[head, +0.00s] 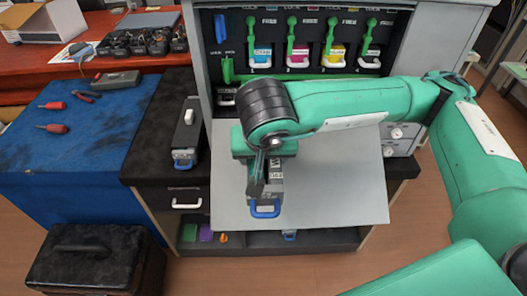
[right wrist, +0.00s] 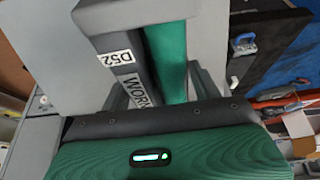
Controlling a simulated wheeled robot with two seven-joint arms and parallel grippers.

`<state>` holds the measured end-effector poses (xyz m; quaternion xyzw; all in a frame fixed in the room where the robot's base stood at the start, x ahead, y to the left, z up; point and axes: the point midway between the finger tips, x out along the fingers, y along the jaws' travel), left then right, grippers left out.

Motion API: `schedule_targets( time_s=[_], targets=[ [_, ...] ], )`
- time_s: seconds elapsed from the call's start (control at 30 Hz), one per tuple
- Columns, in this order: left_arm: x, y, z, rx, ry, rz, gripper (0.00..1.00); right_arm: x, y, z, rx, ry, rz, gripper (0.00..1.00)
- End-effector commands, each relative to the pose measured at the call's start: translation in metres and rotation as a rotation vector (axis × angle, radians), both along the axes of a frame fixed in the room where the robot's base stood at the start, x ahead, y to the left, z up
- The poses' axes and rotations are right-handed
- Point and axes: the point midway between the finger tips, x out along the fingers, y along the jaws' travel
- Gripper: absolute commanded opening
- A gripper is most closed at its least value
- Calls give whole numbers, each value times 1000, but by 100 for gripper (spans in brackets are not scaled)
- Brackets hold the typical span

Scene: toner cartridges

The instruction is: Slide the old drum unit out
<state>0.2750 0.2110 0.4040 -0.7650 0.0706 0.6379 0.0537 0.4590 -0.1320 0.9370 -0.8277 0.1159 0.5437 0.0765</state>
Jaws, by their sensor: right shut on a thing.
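The drum unit (head: 266,190) is a dark, long part with white labels and a blue handle at its near end. It lies over the lowered grey front flap of the printer (head: 345,190); its far end is hidden behind my wrist. My right gripper (head: 256,188) points down and is shut on it, close behind the handle. In the right wrist view, the drum unit (right wrist: 120,55) shows a label "D52", another starting "WORK", and a green strip alongside. I cannot tell whether its far end is inside the printer. My left gripper is not in view.
Colour cartridges with green levers (head: 335,55) line the printer's opening. Another unit with a blue handle (head: 187,135) lies on the black cabinet top at left. A blue bench (head: 60,150) holds red-handled tools. A black case (head: 90,260) stands on the floor.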

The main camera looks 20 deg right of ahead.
Motion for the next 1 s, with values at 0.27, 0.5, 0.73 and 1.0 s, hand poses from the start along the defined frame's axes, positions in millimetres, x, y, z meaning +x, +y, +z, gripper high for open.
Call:
schedule_targets(
  time_s=[0.27, 0.5, 0.73, 1.0],
  targets=[
    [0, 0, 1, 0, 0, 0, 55, -18, 6, 9, 1, -4, 1, 6],
    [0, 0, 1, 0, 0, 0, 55, -33, 10, 15, 1, -4, 1, 6],
    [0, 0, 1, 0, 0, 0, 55, -37, 10, 17, 0, -4, -2, 6],
    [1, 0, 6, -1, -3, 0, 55, -32, 7, 16, 0, -2, -5, 6]
  ],
)
